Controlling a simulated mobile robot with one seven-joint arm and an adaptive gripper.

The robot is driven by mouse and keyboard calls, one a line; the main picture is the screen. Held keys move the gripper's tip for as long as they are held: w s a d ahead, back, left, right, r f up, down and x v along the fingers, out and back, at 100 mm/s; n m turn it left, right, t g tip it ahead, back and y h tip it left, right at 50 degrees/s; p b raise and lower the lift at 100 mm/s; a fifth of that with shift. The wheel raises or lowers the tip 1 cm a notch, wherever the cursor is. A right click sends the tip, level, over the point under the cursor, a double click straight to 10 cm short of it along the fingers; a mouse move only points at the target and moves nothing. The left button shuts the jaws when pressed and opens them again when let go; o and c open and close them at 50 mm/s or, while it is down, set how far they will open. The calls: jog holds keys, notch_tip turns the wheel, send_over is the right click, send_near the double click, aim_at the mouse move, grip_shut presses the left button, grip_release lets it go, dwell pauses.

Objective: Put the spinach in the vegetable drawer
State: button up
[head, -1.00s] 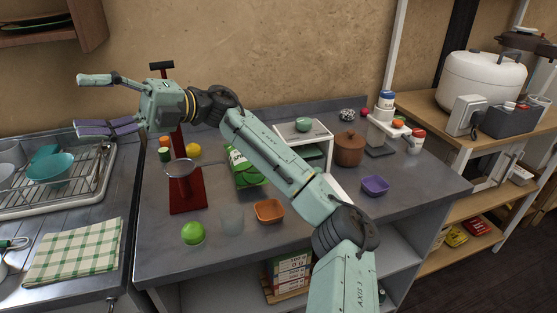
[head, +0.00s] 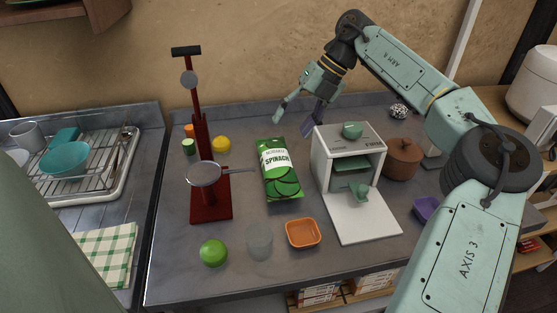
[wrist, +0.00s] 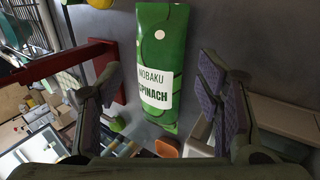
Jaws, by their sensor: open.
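The spinach (head: 279,180) is a green bag with a white label, lying on the grey counter between the red stand and a small white cabinet (head: 319,167). The cabinet's front is open, with a white panel (head: 362,222) lying flat before it. A green piece sits at the opening; I cannot tell whether a vegetable drawer is inside. My gripper (head: 294,118) is open and empty, above and behind the spinach in the head view. In the wrist view the spinach (wrist: 160,62) shows beyond and between the spread fingers, apart from them.
A red stand (head: 212,207) with a sieve rises left of the spinach. An orange dish (head: 302,233), a clear glass (head: 259,243) and a green fruit (head: 214,253) stand in front. A brown pot (head: 403,160) stands right of the cabinet, and a dish rack (head: 100,190) at left.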

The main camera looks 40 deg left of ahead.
aim_at(280, 143)
jog(key=p+x, duration=0.2)
jog(key=x, duration=0.6)
jog(key=shift+s+d, duration=0.1)
jog(key=shift+d, duration=0.1)
jog(key=shift+r, duration=0.1)
jog(key=c, duration=1.2)
